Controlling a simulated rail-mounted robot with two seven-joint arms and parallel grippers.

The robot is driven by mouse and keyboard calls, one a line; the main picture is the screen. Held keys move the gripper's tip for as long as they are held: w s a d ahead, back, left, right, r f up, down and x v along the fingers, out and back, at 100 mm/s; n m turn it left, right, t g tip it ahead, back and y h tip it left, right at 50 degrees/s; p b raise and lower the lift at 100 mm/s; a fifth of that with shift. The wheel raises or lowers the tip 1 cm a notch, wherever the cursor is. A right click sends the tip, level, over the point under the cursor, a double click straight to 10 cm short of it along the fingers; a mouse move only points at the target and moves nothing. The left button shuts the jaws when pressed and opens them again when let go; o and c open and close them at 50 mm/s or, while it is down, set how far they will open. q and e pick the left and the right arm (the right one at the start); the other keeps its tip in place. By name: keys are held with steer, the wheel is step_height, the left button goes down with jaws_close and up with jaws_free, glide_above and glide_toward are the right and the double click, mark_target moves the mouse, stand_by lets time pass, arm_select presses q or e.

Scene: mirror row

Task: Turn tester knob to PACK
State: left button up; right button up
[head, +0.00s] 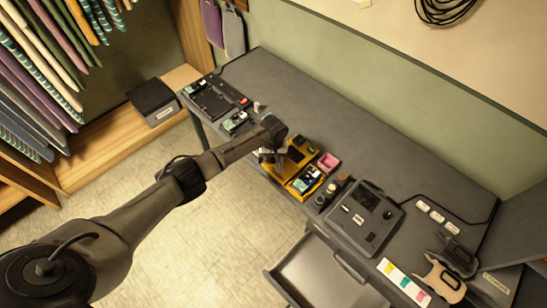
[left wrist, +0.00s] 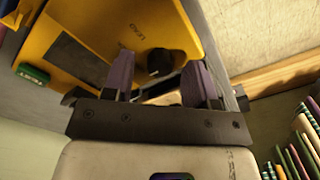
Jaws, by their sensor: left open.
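The yellow tester (head: 293,169) lies near the front edge of the grey workbench (head: 330,130). In the left wrist view the tester (left wrist: 165,22) fills the upper left, with a dark panel and the printed word LEAD. Its round black knob (left wrist: 158,61) shows between and just beyond my left fingertips. I cannot tell if they touch it, or where it points; no PACK mark is readable. My left gripper (head: 269,155) is over the tester's left end in the head view; its purple-grey fingers are apart in the left wrist view (left wrist: 160,74). My right gripper is not in view.
A black tray (head: 217,100) lies left. An open drawer (head: 325,275) juts out below the bench. The bench behind the tester is clear.

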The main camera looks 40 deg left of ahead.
arm_select(q)
steer(key=shift+f, duration=0.3)
steer(key=c, duration=0.9)
steer(key=m+p, duration=0.1)
steer(key=m, duration=0.2)
steer(key=shift+r+m, duration=0.1)
steer(key=shift+m, duration=0.2)
steer(key=m+p, duration=0.1)
steer(key=m, duration=0.3)
steer(key=shift+m, duration=0.6)
